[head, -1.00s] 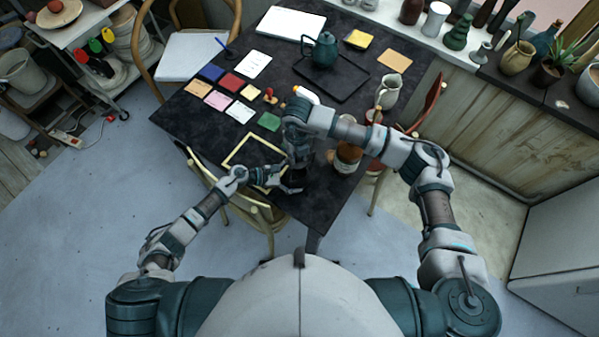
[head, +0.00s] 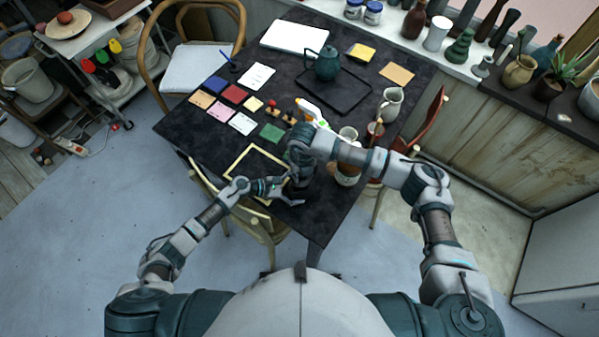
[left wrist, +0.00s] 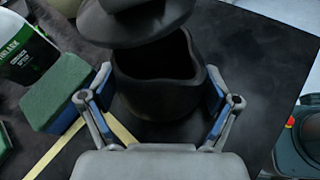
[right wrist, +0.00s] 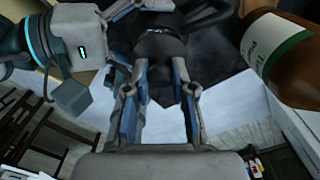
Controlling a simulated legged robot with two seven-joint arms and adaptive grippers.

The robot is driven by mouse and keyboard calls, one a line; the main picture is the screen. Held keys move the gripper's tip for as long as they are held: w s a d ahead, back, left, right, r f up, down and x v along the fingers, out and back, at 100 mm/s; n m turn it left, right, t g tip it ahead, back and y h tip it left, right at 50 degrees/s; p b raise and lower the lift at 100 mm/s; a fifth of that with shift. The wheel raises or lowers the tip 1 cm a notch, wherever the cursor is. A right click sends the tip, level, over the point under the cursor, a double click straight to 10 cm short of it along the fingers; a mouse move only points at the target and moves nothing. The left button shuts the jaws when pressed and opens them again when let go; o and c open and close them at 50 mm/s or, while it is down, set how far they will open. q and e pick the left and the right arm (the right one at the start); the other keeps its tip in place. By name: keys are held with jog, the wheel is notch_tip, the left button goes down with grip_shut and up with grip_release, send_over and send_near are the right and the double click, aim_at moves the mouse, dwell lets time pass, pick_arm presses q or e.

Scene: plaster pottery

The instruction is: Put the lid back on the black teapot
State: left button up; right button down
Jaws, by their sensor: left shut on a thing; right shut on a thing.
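The black teapot (left wrist: 150,95) shows in the left wrist view with its top open and dark inside. My left gripper (left wrist: 160,100) has its fingers on either side of the pot body. The dark lid (left wrist: 135,20) is above the opening in that view, apart from the rim at the near side. In the right wrist view my right gripper (right wrist: 160,95) is shut on the dark lid (right wrist: 160,48). In the head view my left gripper (head: 290,195) and right gripper (head: 302,178) are close together over the table's near corner. My right arm hides most of the teapot there.
A green sponge (left wrist: 58,92) and a bottle (left wrist: 25,50) stand beside the pot on the black table (head: 185,125). A brown bottle (right wrist: 275,55) is near my right gripper. A teal teapot (head: 327,63) is on a dark tray (head: 345,103) farther back. A wooden frame (head: 240,160) lies near the front edge.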

pick_arm(q)
jog(key=shift+d, duration=0.15)
pick_arm(e)
jog(key=shift+d+f, duration=0.1)
pick_arm(q)
jog(key=shift+a, duration=0.25)
pick_arm(e)
jog(key=shift+a+f, duration=0.25)
jog(key=shift+f, duration=0.55)
pick_arm(q)
jog(key=shift+d, duration=0.1)
pick_arm(e)
jog(key=shift+d, duration=0.15)
jog(key=shift+f, duration=0.7)
jog(key=c, duration=0.9)
grip_release()
notch_tip(320, 180, up, 12)
jog(key=shift+w+f, duration=0.1)
